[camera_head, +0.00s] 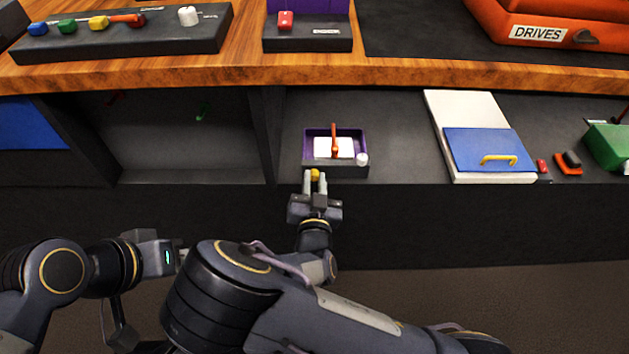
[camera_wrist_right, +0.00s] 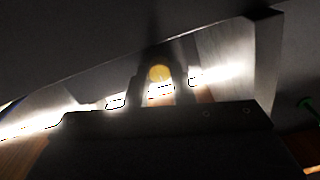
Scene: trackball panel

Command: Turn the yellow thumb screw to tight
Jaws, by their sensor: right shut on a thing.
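The yellow thumb screw (camera_head: 315,175) sits at the front of a small purple-rimmed unit (camera_head: 306,147) on the lower shelf. My right gripper (camera_head: 315,177) reaches it from the front, with one finger on each side, and is shut on it. In the right wrist view the round yellow screw head (camera_wrist_right: 159,72) shows between the dark fingers; glare washes out much around it. The screw's turn angle and any tight mark cannot be made out. My left arm shows at the lower left, but its jaws do not show.
An orange lever (camera_head: 335,141) stands upright on the unit's white plate, and a white knob (camera_head: 362,159) is at its right corner. A blue panel with a yellow handle (camera_head: 498,160) lies to the right. The wooden counter edge (camera_head: 400,75) overhangs the shelf.

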